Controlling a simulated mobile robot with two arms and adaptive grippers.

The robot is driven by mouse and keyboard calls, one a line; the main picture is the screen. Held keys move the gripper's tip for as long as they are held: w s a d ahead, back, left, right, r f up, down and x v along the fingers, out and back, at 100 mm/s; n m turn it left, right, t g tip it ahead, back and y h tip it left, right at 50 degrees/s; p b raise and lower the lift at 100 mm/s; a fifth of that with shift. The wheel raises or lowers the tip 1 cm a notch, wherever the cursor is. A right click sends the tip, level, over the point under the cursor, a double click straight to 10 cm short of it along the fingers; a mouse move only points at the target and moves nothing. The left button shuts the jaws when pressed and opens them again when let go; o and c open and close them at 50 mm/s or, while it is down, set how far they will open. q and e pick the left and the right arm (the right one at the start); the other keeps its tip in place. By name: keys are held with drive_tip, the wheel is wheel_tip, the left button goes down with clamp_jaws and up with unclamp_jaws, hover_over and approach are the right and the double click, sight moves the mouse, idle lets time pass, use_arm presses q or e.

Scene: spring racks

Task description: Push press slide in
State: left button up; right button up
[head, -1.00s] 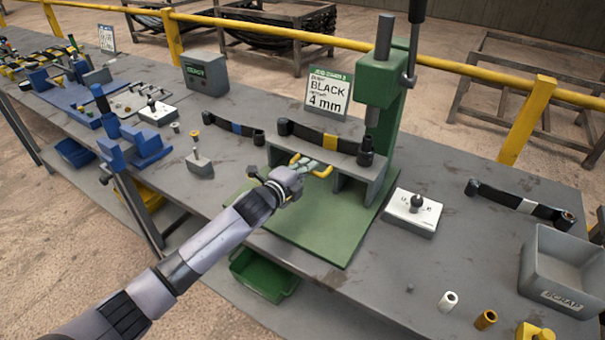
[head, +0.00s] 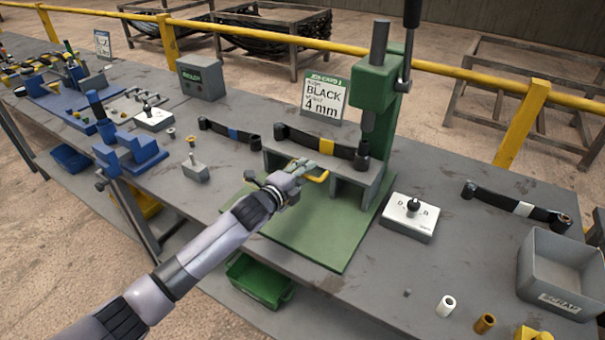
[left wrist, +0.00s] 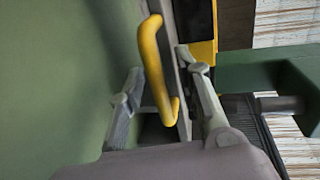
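The press slide is a grey carriage (head: 345,190) on the green press base (head: 318,232), with a yellow handle (head: 321,178) on its front. A black leaf spring with a yellow band (head: 327,145) lies across it, its right end close to the press ram (head: 368,121). My left gripper (head: 303,168) is at the handle. In the left wrist view the yellow handle (left wrist: 152,70) runs between my two spread fingers (left wrist: 163,92), with gaps visible on both sides. My right gripper is out of view.
A white-topped control box (head: 410,216) and a scrap bin (head: 560,275) stand to the right. Another leaf spring (head: 515,206) lies behind them. A blue fixture (head: 130,150) stands left. A sign (head: 324,97) reads BLACK 4 mm.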

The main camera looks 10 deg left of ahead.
use_arm(q)
drive_tip(key=shift+s, duration=0.15)
drive_tip(key=v, duration=1.1)
drive_tip(key=shift+s+a, duration=0.2)
drive_tip(key=shift+s, duration=0.15)
drive_tip(key=shift+s, duration=0.1)
